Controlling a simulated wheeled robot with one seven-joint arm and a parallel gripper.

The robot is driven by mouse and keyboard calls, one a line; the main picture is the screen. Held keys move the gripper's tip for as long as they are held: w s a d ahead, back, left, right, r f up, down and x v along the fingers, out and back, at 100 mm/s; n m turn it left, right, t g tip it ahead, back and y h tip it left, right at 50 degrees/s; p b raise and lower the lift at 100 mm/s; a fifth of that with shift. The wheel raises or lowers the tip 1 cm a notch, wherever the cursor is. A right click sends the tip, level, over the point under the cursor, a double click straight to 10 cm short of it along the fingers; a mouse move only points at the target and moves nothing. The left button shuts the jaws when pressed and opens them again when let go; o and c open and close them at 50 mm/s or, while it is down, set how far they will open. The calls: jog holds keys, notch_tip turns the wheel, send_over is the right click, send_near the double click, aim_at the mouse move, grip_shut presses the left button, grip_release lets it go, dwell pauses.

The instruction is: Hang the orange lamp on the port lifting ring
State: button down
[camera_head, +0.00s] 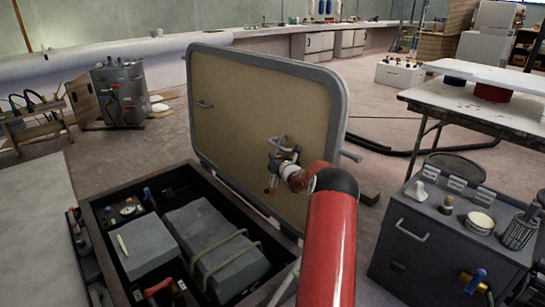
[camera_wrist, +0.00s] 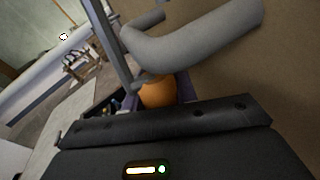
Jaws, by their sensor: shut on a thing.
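The hatch lid (camera_head: 240,90) stands open, with its tan inner face toward me. One grey lifting ring (camera_head: 203,104) is on its left part; another grey ring (camera_head: 280,141) is nearer the middle right. No label shows which is port. My gripper (camera_head: 280,164) is close to the lid, just below the second ring. It is shut on the orange lamp (camera_head: 271,187), a small part of which shows below the fingers. In the wrist view the lamp (camera_wrist: 158,92) appears beyond the dark gripper (camera_wrist: 165,112), under a thick grey bent bar (camera_wrist: 190,40). I cannot tell whether lamp and bar touch.
Below the lid is an open dark-framed compartment (camera_head: 95,215) holding grey boxes. A grey cabinet (camera_head: 405,250) with small items on top stands at the right. A worktable (camera_head: 500,120) is behind it. Open floor lies beyond the lid.

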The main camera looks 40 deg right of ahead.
jog(key=shift+a+f+b, duration=0.25)
jog(key=shift+f+b, duration=0.55)
jog(key=shift+b, duration=0.05)
jog(key=shift+a+f+b, duration=0.2)
jog(key=shift+f+b, duration=0.55)
jog(key=shift+b, duration=0.05)
jog(key=c, duration=1)
grip_release()
jog(key=shift+o, duration=0.3)
jog(key=shift+f, duration=0.15)
jog(key=o, duration=0.5)
jog(key=shift+a, duration=0.1)
jog(key=shift+o, duration=0.2)
jog(key=shift+s+d, duration=0.1)
jog(key=shift+d, duration=0.15)
